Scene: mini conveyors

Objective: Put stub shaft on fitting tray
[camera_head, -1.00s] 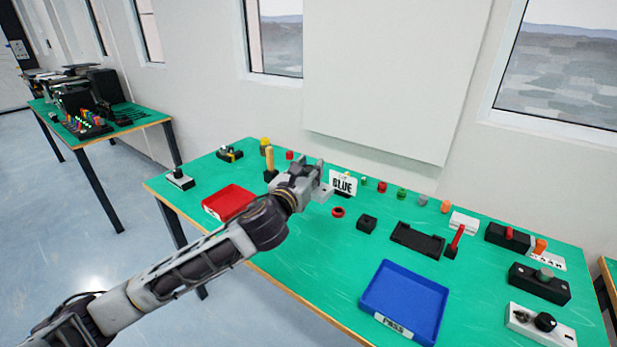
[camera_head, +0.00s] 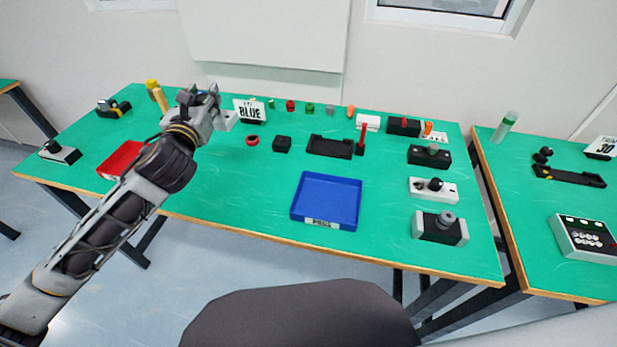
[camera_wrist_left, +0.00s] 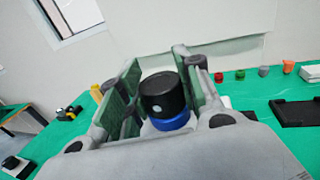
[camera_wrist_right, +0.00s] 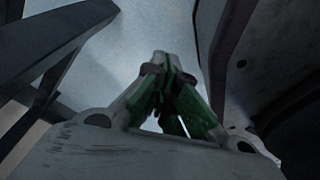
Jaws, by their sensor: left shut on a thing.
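My left gripper (camera_head: 200,95) is above the left part of the green table. In the left wrist view it is shut on a short black cylinder with a blue band (camera_wrist_left: 163,97), which I take for the stub shaft. The piece stands between the two green-padded fingers; its lower end is hidden. A flat black tray (camera_head: 330,147), possibly the fitting tray, lies mid-table to the right of the gripper, and part of it shows in the left wrist view (camera_wrist_left: 296,113). My right gripper (camera_wrist_right: 163,65) shows only in its wrist view, fingertips together and empty, away from the table top.
A blue tray marked PASS (camera_head: 326,201) lies at the front and a red tray (camera_head: 121,160) at the left. An upright red peg (camera_head: 361,138) is beside the black tray.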

